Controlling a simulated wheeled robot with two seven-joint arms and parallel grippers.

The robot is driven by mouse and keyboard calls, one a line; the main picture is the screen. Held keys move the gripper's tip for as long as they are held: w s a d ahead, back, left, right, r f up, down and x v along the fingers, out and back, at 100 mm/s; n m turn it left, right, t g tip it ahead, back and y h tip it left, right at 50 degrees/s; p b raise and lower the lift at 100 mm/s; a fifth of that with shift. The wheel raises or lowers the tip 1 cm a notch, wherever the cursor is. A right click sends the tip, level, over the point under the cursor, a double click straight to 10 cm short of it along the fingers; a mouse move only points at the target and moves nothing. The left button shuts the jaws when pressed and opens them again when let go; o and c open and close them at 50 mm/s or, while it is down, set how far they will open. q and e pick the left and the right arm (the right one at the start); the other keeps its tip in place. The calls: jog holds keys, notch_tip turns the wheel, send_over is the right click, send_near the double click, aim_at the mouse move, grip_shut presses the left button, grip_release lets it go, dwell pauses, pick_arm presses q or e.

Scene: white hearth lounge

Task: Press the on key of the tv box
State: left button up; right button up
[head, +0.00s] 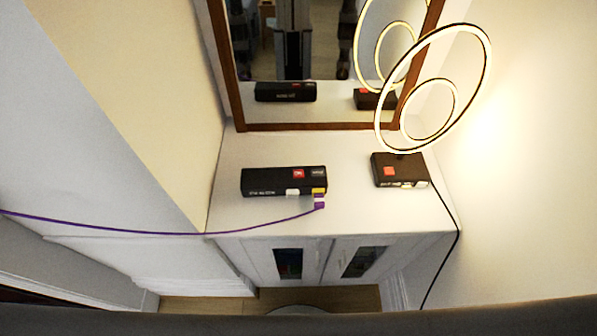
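Two black boxes stand on a white cabinet top (225,215), and no readable label tells me which is the tv box. The left box (268,181) is long, with a red patch on top, small pale lettering, a white block and a yellow block on its front edge. A purple cable (250,228) ends at a purple plug by the yellow block. The right box (385,158) is shorter, with a red-orange square and small pale parts on its front. Which part is the on key is too small to tell. Neither of my grippers is in view.
A brown-framed mirror (310,126) behind the boxes reflects both. A lit ring lamp (484,82) stands above the right box. A black cord (457,217) runs down at the right. Bare cabinet top lies between the boxes. Cabinet doors (322,259) face the front.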

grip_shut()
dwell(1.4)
